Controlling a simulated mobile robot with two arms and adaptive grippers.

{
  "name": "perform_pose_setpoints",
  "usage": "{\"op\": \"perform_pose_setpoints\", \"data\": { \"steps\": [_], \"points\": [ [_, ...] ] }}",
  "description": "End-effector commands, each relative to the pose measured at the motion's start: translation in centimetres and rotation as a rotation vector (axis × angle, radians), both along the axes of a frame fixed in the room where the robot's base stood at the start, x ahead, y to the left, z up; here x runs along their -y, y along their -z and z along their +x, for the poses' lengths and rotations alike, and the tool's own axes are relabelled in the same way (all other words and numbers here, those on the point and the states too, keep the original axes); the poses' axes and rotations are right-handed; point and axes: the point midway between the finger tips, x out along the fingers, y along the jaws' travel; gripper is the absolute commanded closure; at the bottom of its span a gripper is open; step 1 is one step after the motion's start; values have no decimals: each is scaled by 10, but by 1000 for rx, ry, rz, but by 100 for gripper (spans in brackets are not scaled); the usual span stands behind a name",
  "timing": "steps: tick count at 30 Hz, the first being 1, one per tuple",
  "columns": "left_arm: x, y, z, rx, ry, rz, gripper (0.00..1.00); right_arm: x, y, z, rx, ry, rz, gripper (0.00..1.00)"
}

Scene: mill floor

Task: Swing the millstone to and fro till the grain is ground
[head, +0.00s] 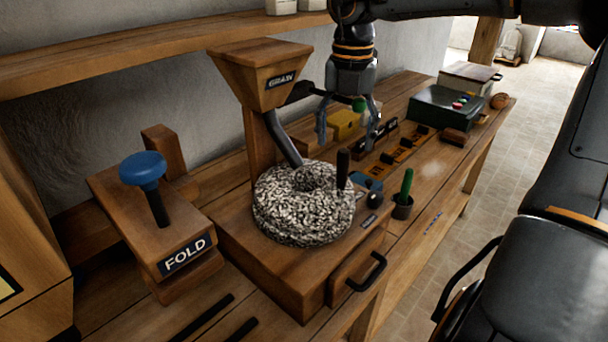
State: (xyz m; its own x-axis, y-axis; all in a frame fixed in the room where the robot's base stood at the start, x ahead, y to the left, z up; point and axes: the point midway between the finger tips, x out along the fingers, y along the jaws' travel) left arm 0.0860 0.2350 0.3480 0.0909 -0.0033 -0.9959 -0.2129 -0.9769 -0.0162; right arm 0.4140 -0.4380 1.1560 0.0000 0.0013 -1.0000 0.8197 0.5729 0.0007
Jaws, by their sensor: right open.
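The round, speckled grey millstone (302,222) lies flat on a wooden mill box (262,262) on the bench. A dark upright handle (343,168) stands on its right side. A wooden hopper (262,75) labelled GRAIN stands behind it, and a dark chute (284,140) slopes down to the stone's centre. I cannot see any grain. My right gripper (348,125) hangs from above, behind and above the handle, with its fingers apart and pointing down. It appears empty and clear of the handle. My left gripper is not in view.
A block marked FOLD (160,228) with a blue knob (143,168) stands at left. A drawer with a dark handle (368,273) faces the front. A small pot with a green stick (403,203), a yellow box (343,124) and a dark green case (446,108) occupy the bench's right part.

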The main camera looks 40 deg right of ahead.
Motion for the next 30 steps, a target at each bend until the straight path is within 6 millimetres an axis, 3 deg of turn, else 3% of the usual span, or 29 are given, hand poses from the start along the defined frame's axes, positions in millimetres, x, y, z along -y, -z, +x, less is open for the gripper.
{"op": "perform_pose_setpoints", "data": {
  "steps": [1, 19, 30],
  "points": [
    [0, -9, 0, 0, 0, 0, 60, 0, -10, 0, 1, 0, -1, 32],
    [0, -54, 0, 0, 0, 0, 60, 0, -70, 0, 1, 0, 0, 32],
    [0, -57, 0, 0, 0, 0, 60, 0, -75, 0, 1, -1, 1, 32]
  ]
}}
